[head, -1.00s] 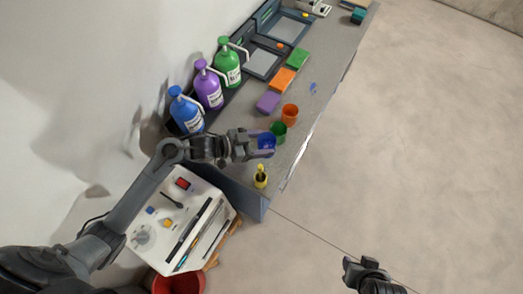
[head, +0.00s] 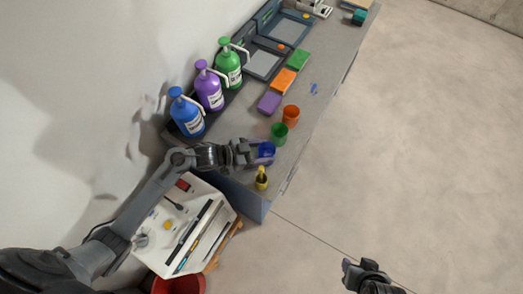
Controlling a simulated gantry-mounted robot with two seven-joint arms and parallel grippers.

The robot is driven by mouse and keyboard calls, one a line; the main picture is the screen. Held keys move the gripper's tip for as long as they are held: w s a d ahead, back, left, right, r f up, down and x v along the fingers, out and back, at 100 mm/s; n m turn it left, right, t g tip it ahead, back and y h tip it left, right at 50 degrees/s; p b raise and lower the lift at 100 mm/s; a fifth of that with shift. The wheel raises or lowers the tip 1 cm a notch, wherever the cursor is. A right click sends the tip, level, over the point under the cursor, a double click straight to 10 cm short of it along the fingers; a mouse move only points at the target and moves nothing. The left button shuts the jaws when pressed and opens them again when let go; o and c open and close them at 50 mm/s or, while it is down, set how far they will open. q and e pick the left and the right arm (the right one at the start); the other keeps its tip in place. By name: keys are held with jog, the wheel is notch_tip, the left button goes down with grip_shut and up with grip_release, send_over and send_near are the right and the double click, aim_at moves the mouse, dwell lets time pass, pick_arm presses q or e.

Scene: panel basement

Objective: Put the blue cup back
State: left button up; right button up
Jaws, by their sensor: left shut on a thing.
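I cannot tell whether the cup's base touches the counter. My right gripper (head: 348,273) is at the bottom right over the floor, away from the counter; its jaws are too unclear to judge.
A yellow container (head: 261,180) stands close in front of the blue cup. Blue (head: 187,112), purple (head: 209,88) and green (head: 228,63) bottles line the wall side. Purple (head: 269,103), orange (head: 284,80) and green (head: 299,60) blocks lie behind the cups. The floor at right is clear.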

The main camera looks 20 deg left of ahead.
pick_arm(q)
jog(key=shift+f, duration=0.15)
jog(key=o, duration=1.2)
